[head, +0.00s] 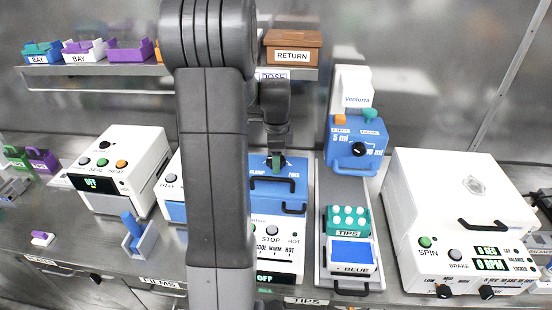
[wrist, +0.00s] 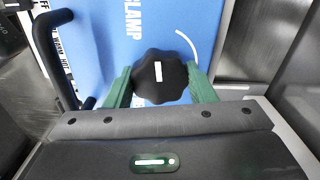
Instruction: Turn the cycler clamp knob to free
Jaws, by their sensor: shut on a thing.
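The cycler (head: 277,250) stands right of my arm in the head view, with a blue top marked FREE and partly hidden lettering. In the wrist view its black lobed clamp knob (wrist: 160,76) sits on the blue lid (wrist: 130,50), below the letters LAMP. A white bar on the knob runs nearly straight up and down in that view. A white arc is printed on the lid at upper right of the knob. My gripper (wrist: 161,88) has its green fingers on either side of the knob, shut on it. In the head view my gripper (head: 275,165) hides the knob.
A black handle (wrist: 52,50) is close left of my gripper. In the head view a tips rack (head: 348,220), a blue bottle-top unit (head: 357,145) and a white centrifuge (head: 450,215) stand to the right. A shelf with a RETURN box (head: 292,45) is above.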

